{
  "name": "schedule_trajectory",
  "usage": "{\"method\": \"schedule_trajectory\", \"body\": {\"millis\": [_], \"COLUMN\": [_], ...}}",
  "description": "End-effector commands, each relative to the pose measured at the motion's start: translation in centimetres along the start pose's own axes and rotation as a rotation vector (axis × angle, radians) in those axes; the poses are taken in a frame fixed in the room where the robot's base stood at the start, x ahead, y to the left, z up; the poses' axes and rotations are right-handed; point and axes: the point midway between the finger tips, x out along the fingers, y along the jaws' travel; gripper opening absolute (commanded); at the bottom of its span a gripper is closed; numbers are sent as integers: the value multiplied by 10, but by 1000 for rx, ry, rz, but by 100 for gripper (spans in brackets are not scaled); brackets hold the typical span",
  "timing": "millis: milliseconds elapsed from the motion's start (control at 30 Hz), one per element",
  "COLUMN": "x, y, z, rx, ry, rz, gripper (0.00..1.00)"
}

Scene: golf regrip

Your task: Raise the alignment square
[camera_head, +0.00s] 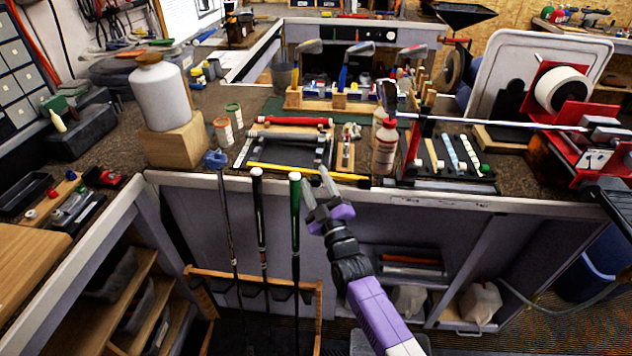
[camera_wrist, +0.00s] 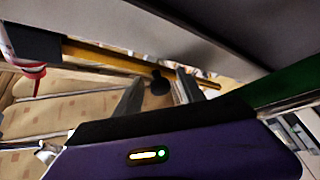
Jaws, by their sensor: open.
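My gripper (camera_head: 318,188) is in front of the bench's front edge, close to the tool layout. It also shows in the wrist view (camera_wrist: 158,96), its two grey fingers apart. A small dark rounded thing (camera_wrist: 160,82) appears in the gap between the fingers; I cannot tell whether they touch it. A long yellow bar (camera_head: 290,172) lies along the bench front just beyond the fingers, and a yellow bar (camera_wrist: 110,55) crosses the wrist view behind them. A small grey metal piece (camera_head: 321,151) stands near the gripper. I cannot tell for certain which piece is the alignment square.
Three club shafts with grips (camera_head: 295,215) stand in a wooden rack left of my arm. A red-and-white bottle (camera_head: 384,147) stands right of the layout. A white jug (camera_head: 161,95) stands on a wood block at left. A red clamp (camera_head: 570,125) is at right.

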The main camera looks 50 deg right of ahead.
Motion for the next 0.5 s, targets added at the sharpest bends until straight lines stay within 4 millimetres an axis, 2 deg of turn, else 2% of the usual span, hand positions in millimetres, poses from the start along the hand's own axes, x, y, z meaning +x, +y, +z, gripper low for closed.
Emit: {"method": "schedule_trajectory", "body": {"millis": [33, 267, 500], "x": [0, 0, 0], "y": [0, 0, 0], "z": [0, 0, 0], "rx": [0, 0, 0], "ry": [0, 0, 0], "rz": [0, 0, 1], "gripper": [47, 1, 0]}}
